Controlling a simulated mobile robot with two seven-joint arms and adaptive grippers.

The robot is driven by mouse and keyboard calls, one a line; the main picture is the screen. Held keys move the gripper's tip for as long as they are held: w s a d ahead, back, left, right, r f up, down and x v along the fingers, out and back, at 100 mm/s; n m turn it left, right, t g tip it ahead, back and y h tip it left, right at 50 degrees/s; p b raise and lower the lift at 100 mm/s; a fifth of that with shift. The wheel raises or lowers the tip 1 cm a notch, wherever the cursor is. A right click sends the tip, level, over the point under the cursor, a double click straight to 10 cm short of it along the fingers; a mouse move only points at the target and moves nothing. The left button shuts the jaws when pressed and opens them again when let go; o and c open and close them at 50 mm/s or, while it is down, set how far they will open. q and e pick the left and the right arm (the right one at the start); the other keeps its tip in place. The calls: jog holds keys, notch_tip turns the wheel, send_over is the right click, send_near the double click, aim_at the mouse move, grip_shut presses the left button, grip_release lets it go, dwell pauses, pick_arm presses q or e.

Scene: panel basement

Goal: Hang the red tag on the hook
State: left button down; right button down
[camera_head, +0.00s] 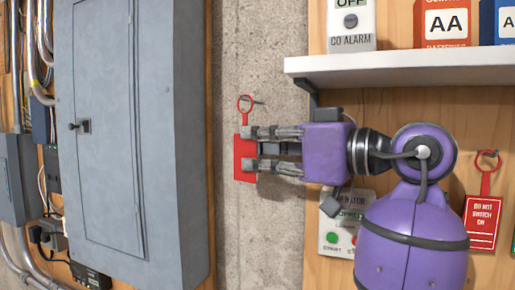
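The red tag (244,176) is upright against the concrete wall, with its ring (245,104) at the top. A small dark hook (258,101) sticks out of the wall at the ring, and its end overlaps the ring. I cannot tell for sure whether the ring is around it.
A grey electrical panel (155,130) stands left of the tag. A white shelf (400,66) with boxes sticks out above my arm. Another red tag (483,222) hangs on a hook at the right. A control box (335,232) is partly behind my arm.

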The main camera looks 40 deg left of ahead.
pick_arm(q)
jog(key=c, duration=2.5)
grip_release()
jog(key=o, duration=0.6)
jog(key=shift+o, duration=0.2)
jog(key=w+d, duration=0.1)
jog(key=d, duration=1.1)
jog(key=shift+r, duration=0.2)
